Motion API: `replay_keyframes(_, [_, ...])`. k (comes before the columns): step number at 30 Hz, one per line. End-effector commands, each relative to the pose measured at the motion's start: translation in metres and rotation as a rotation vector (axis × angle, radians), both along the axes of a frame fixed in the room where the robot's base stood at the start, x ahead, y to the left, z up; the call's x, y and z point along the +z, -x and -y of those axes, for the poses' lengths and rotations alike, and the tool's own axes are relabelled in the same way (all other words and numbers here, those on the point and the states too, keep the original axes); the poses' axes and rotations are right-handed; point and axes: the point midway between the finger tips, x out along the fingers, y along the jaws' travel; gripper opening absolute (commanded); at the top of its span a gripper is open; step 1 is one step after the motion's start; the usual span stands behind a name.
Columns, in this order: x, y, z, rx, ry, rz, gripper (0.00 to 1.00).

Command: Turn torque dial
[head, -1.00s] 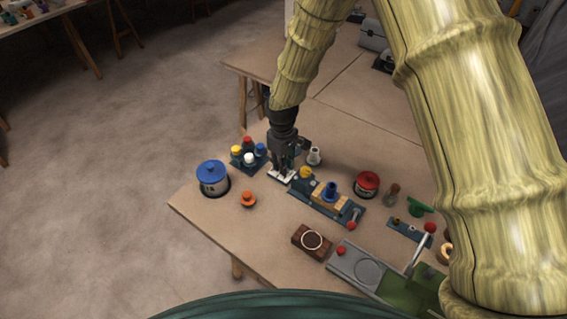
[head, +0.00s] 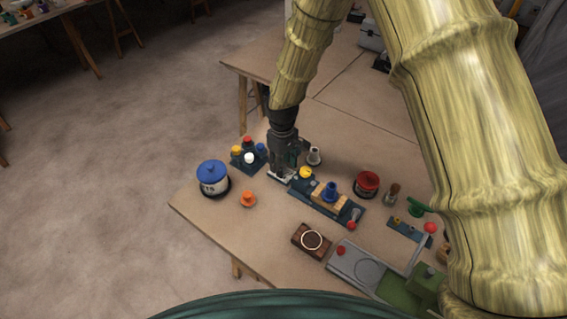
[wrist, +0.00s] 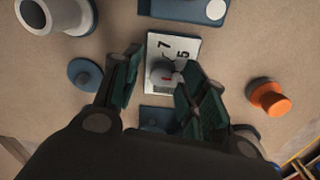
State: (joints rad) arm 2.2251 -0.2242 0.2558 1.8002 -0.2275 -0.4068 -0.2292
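The torque dial is a white plate (wrist: 184,49) with printed black numbers, a 7 and a 5 among them, and a round grey knob (wrist: 161,72) with a small red mark. In the head view only part of the white plate (head: 281,178) shows below my gripper (head: 283,171). In the wrist view my gripper (wrist: 158,84) has one dark green finger on each side of the knob. A narrow gap shows at the left finger. The right finger overlaps the knob's right edge in the picture, so contact there is unclear.
A blue-lidded pot (head: 212,177), an orange knob (head: 248,199) and a block with coloured caps (head: 249,157) stand to the left. A blue fixture with a yellow cap (head: 306,173) is close on the right. A red tin (head: 367,184) stands farther right. The table's front left is mostly clear.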

Motion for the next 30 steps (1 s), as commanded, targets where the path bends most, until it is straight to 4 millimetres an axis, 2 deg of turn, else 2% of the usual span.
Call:
replay_keyframes(6, [0.001,0.000,0.000,0.001,0.000,0.000,0.42])
replay_keyframes(11, [0.014,0.000,0.000,0.000,-0.001,0.001,0.42])
replay_keyframes(24, [0.088,0.001,-0.001,-0.001,-0.001,0.001,0.42])
replay_keyframes(30, [0.111,0.002,-0.002,-0.001,0.000,0.000,0.42])
